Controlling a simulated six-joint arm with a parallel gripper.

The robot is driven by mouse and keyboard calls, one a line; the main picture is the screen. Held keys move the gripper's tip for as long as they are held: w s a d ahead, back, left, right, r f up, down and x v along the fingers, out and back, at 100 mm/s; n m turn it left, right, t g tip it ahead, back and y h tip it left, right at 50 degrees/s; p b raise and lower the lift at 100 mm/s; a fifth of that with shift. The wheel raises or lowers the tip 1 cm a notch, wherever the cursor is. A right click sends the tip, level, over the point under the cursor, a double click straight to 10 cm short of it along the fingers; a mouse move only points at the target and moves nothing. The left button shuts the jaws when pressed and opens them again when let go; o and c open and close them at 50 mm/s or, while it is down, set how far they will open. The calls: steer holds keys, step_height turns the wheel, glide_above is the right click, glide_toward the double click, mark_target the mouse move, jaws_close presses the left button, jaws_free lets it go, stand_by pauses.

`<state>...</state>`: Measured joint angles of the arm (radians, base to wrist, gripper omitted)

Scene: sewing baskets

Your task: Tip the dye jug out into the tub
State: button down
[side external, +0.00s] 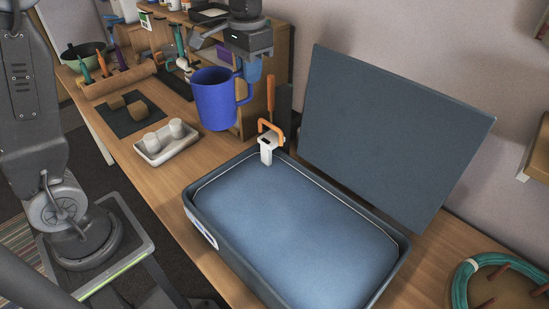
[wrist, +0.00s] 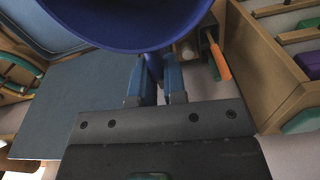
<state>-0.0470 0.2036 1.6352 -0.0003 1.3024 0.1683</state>
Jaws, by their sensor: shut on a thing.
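The blue dye jug (side external: 213,101) hangs in the air, roughly upright, above the bench behind the large box. The jug's contents cannot be seen. A large blue-grey rectangular box (side external: 205,205), which looks like the tub, lies in front with a blue inside surface. The jug is not over it.
A dark panel (side external: 395,130) stands tilted behind the box. An orange-handled clip (side external: 268,145) sits at the box's back corner. A white tray with small cups (side external: 165,148) is left of the jug. A wooden shelf (side external: 280,65) stands behind. Green coiled tubing (side external: 465,285) lies at right.

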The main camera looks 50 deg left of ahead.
steer(key=s+d+m, duration=0.2)
steer(key=d+m, duration=0.4)
steer(key=d, duration=1)
steer(key=s+d+m, duration=0.2)
steer(key=d+m, duration=0.5)
steer(key=d, duration=0.8)
steer(key=s+d+m, duration=0.4)
steer(key=s+d, duration=0.2)
steer(key=d, duration=0.3)
step_height(320, 180, down, 5)
steer(key=shift+w+f, duration=0.1)
